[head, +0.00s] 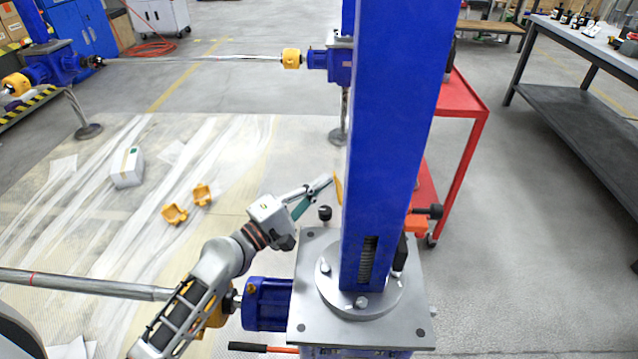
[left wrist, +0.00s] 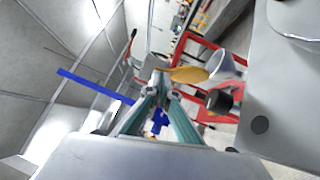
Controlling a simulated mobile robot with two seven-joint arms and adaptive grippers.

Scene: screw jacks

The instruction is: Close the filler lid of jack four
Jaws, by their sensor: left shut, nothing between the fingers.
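The jack in front has a tall blue column (head: 392,130) on a grey top plate (head: 318,247). Its yellow filler lid (head: 338,189) shows as a thin edge at the column's left side. In the left wrist view the lid (left wrist: 189,75) is a yellow disc, standing open beside a pale cup-shaped filler neck (left wrist: 226,67). My left gripper (head: 326,182) is shut and empty, its tips right by the lid; in the left wrist view the tips (left wrist: 161,82) are left of the lid. I cannot tell whether they touch it. The column hides the neck in the head view.
A black knob (head: 325,213) stands near the plate's back left corner, below my fingers. A red cart (head: 462,95) is behind the column. Two yellow parts (head: 175,214) and a white box (head: 127,167) lie on the sheeted floor. A grey workbench (head: 590,50) stands at right.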

